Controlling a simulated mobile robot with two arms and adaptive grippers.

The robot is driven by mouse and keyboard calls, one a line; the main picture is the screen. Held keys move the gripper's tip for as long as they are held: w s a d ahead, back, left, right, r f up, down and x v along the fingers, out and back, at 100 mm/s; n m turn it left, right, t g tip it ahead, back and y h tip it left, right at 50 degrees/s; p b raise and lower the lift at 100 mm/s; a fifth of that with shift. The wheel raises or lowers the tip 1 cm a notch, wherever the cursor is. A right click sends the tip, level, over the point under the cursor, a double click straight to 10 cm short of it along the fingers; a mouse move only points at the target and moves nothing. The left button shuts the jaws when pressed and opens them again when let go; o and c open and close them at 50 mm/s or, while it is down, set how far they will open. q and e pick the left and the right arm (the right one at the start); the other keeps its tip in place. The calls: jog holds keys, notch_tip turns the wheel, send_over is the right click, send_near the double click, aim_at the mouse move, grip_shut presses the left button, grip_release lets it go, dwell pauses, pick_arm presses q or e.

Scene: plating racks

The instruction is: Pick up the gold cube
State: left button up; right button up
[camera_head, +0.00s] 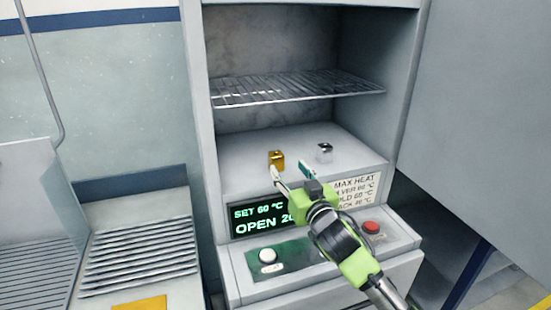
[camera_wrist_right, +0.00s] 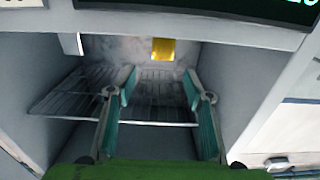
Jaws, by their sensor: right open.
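The gold cube (camera_head: 277,158) sits on the lower shelf of the open cabinet, left of a silver cube (camera_head: 324,152). My right gripper (camera_head: 290,171) reaches in from the lower right. It is open and empty, with its fingertips apart and near the front of the gold cube. In the right wrist view the gold cube (camera_wrist_right: 163,49) appears at the top, beyond the two spread fingers (camera_wrist_right: 159,88). I cannot tell the exact gap between fingertips and cube. My left gripper is not in view.
A wire rack (camera_head: 295,90) spans the cabinet above the cubes. Below the shelf are a display (camera_head: 258,219) reading SET 60 °C, a white button (camera_head: 267,256) and a red button (camera_head: 371,227). An open door (camera_head: 480,120) stands at right. A slatted rack (camera_head: 138,255) is at left.

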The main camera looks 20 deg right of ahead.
aim_at(277, 155)
jog(key=w, duration=0.4)
jog(key=shift+w+a+f+p, duration=0.1)
jog(key=shift+w+p, duration=0.05)
jog(key=shift+p, duration=0.2)
jog(key=shift+w, duration=0.6)
jog(key=shift+w+p, duration=0.25)
jog(key=shift+p, duration=0.15)
jog(key=w, duration=0.1)
jog(key=w+p, duration=0.1)
jog(key=w, duration=0.1)
jog(key=shift+w+a, duration=0.1)
jog(key=shift+a, duration=0.15)
jog(key=shift+w, duration=0.55)
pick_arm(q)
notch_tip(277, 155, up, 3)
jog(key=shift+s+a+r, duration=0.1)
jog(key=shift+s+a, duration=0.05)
pick_arm(e)
grip_shut()
